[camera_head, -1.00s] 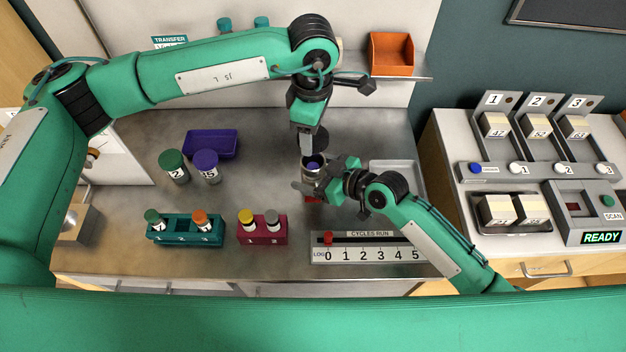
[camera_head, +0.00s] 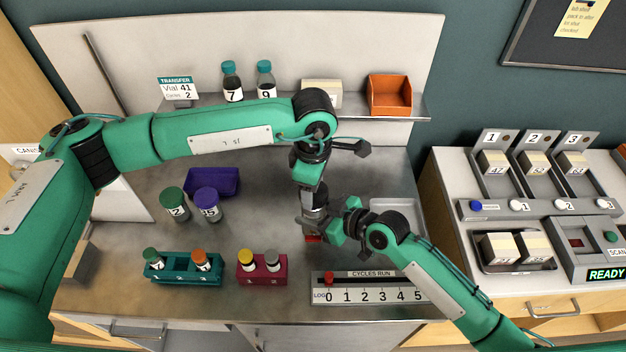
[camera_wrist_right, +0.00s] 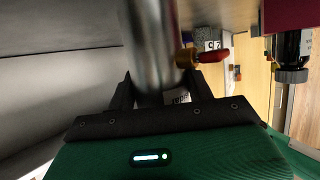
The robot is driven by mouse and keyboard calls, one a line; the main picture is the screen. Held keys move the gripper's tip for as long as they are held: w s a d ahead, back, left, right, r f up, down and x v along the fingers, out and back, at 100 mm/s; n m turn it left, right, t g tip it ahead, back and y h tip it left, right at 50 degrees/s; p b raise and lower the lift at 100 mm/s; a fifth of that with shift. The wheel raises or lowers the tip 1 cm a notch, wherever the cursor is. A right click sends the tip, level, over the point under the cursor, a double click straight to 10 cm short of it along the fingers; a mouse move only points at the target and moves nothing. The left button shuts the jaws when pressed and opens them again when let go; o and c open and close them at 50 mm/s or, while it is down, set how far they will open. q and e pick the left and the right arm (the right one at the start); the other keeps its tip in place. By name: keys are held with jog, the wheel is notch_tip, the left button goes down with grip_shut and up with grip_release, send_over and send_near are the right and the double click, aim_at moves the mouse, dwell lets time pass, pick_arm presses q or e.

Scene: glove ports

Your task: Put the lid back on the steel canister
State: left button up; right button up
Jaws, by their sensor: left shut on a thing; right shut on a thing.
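The steel canister (camera_head: 313,221) stands upright in the middle of the bench, partly hidden by my grippers. My right gripper (camera_head: 316,229) is shut on its body from the right. In the right wrist view, the shiny canister (camera_wrist_right: 152,45) sits between the two dark fingers of that gripper (camera_wrist_right: 160,92). My left gripper (camera_head: 314,190) points down from above and is shut on the dark lid (camera_head: 315,200). The lid is at the canister's mouth, in line with it. I cannot tell whether it is fully seated. The canister's inside is hidden.
A red patch (camera_head: 312,239) shows at the canister's foot. Large green- and purple-capped vials (camera_head: 174,203), a purple tray (camera_head: 213,182), a teal rack (camera_head: 183,268) and a crimson rack (camera_head: 262,270) stand left. The cycles-run log (camera_head: 370,288) lies in front right; a grey tray (camera_head: 398,207) is behind it.

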aim_at(314, 219)
dwell(0.5)
pick_arm(q)
jog(key=shift+f, duration=0.9)
jog(key=shift+f, duration=0.6)
jog(key=m, duration=1.3)
jog(key=o, duration=0.9)
jog(key=shift+o, duration=0.2)
jog(key=shift+d, duration=0.1)
